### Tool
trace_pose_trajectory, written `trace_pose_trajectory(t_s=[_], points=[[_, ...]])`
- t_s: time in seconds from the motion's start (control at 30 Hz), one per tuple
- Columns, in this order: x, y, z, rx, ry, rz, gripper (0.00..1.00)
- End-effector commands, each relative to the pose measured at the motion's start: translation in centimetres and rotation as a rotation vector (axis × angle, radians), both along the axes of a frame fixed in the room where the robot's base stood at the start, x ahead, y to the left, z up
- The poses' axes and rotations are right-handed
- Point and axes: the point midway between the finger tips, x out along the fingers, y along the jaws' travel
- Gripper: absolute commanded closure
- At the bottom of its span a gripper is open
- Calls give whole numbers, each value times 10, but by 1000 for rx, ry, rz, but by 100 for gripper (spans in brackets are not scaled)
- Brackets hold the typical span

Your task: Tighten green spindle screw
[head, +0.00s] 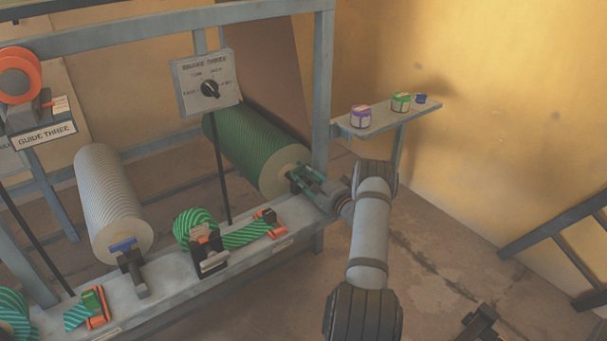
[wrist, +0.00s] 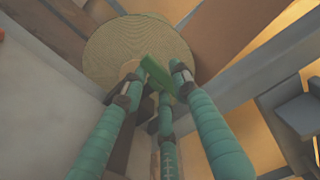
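The green spindle screw (wrist: 158,73) shows in the wrist view as a flat green handle, tilted, in front of the pale end of the green spool (head: 250,145). The spool lies along the frame's right end, and its end face also fills the upper part of the wrist view (wrist: 125,45). My gripper (head: 300,178), with teal fingers, is at the spool's near end. In the wrist view the fingers (wrist: 156,80) surround the screw handle on both sides and below. I cannot tell whether they press on it. In the head view the fingers hide the screw.
A grey post (head: 321,90) stands close beside my gripper. A small shelf (head: 385,121) holds a purple-labelled jar (head: 360,116) and a green-labelled jar (head: 401,102). A sign with a knob (head: 208,84) hangs above the spool. A grey-white spool (head: 108,200) and green ribbon rolls (head: 194,225) are to the left.

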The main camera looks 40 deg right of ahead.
Motion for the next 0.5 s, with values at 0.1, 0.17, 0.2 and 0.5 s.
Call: trace_pose_trajectory(t_s=[0.1, 0.17, 0.2, 0.5], points=[[0, 0, 0, 0, 0, 0, 80], [0, 0, 0, 0, 0, 0, 84], [0, 0, 0, 0, 0, 0, 86], [0, 0, 0, 0, 0, 0, 100]])
